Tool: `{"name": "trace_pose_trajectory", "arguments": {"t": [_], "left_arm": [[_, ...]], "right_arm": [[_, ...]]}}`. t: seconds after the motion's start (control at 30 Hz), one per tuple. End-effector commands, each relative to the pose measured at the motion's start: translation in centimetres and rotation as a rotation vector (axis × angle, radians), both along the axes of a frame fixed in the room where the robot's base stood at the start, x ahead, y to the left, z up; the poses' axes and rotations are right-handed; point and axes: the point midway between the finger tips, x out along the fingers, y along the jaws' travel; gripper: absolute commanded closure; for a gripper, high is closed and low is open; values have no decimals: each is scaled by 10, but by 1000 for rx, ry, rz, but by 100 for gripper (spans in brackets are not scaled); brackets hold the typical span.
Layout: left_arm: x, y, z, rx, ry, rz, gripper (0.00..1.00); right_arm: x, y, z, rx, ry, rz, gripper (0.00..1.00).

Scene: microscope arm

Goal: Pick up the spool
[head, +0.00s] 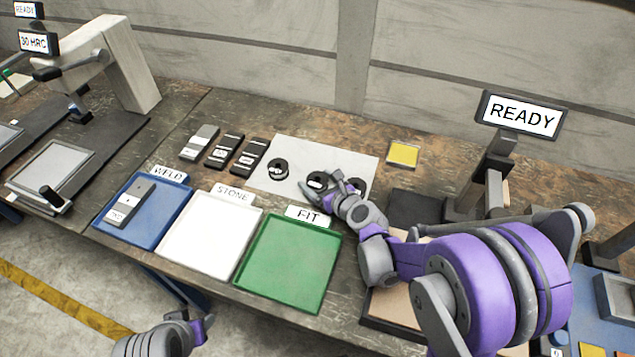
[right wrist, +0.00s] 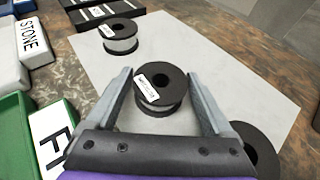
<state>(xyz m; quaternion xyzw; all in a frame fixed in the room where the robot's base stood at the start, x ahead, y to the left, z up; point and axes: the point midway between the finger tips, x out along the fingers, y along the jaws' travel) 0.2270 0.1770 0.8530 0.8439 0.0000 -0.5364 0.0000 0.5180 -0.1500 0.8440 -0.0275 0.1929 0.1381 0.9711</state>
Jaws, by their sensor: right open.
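Three black spools with pale winding stand on a white sheet (head: 322,152). The left one (head: 278,168) also shows in the right wrist view (right wrist: 120,36). The middle spool (head: 316,180), with a white label on its top, sits between the fingers of my right gripper (right wrist: 158,76); it shows upright in the right wrist view (right wrist: 160,90). The right gripper is open, one finger on each side of this spool; I cannot tell if they touch it. The third spool (right wrist: 257,150) is partly hidden by my gripper. Part of my left arm shows at the lower left; its fingers are not visible.
Trays in blue (head: 165,228), white (head: 211,235) and green (head: 287,262) lie at the front edge, labelled WELD, STONE and FIT. Dark blocks (head: 249,157) lie left of the sheet. A READY display (head: 521,115) stands at right, near a yellow pad (head: 403,153).

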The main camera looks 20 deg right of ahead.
Motion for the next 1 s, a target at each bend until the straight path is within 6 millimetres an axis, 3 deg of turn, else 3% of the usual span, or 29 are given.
{"name": "trace_pose_trajectory", "arguments": {"t": [0.07, 0.5, 0.77, 1.0], "left_arm": [[0, 0, 0, 0, 0, 0, 50], [0, 0, 0, 0, 0, 0, 50], [0, 0, 0, 0, 0, 0, 50], [1, 0, 6, 0, -2, 0, 50]], "right_arm": [[0, 0, 0, 0, 0, 0, 17], [0, 0, 0, 0, 0, 0, 94], [0, 0, 2, 0, 0, 0, 94], [-1, 0, 29, 0, 0, 0, 94]]}}
